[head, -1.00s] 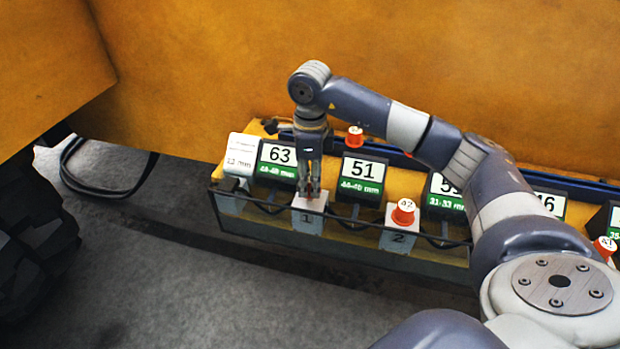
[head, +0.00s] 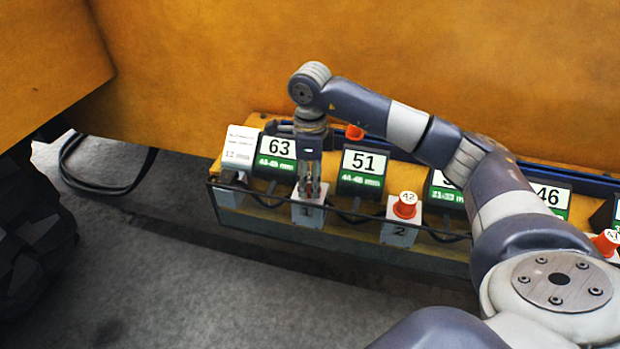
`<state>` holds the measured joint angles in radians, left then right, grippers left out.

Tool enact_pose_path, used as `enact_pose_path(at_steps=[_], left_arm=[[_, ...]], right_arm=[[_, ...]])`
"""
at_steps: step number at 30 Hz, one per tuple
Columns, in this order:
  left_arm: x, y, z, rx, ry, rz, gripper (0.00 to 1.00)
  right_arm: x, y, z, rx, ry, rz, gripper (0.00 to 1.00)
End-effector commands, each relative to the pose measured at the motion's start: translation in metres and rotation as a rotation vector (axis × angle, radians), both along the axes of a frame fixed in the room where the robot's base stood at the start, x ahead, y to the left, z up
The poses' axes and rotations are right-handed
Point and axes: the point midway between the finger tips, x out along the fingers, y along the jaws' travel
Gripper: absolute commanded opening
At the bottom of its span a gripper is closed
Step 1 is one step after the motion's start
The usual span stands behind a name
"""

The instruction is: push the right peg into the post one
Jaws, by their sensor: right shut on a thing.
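Post one is a pale block marked 1 (head: 308,214) at the front of the yellow ledge, left of centre. My right gripper (head: 309,193) points down over its top and is shut on a small peg that the fingers mostly hide. A trace of red shows between the fingertips. I cannot tell how deep the peg sits in the post. An orange-red peg with a white cap marked 42 (head: 405,205) stands in the post marked 2 (head: 398,235). Another orange-red peg (head: 354,132) is behind the label blocks. My left gripper is not in view.
Label blocks marked 63 (head: 276,158) and 51 (head: 361,172) stand behind the posts, close to my right gripper. A white card (head: 240,147) is at the left end. A dark rail and cable (head: 350,216) run along the front. Another red peg (head: 606,242) is at the far right.

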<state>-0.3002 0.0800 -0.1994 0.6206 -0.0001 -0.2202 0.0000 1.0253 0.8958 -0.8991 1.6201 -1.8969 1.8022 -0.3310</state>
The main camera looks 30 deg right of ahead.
Motion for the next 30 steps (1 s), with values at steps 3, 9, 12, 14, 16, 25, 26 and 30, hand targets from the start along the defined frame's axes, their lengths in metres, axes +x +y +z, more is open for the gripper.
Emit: enact_pose_path(at_steps=[3,9,12,14,16,25,26,30], left_arm=[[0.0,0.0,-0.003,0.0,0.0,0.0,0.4],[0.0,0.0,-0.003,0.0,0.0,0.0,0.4],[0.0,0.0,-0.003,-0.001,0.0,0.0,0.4],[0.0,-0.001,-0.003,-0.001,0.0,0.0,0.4],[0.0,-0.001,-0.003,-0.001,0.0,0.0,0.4],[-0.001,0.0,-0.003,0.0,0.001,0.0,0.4],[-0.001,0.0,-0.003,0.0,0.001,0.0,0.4],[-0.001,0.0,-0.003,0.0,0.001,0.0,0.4]], right_arm=[[0.0,0.0,-0.004,0.0,0.0,0.0,0.07],[0.0,0.0,-0.004,0.0,0.0,0.0,0.55],[0.0,0.0,-0.004,0.0,0.0,0.0,0.55],[0.0,0.0,-0.004,0.0,0.0,0.0,0.55],[0.0,0.0,-0.004,0.0,0.0,0.0,0.55],[0.001,0.0,0.02,0.001,-0.005,0.0,0.55],[0.002,0.0,0.026,0.001,-0.006,0.0,0.55],[0.002,0.0,0.058,0.001,-0.006,0.0,0.55]])
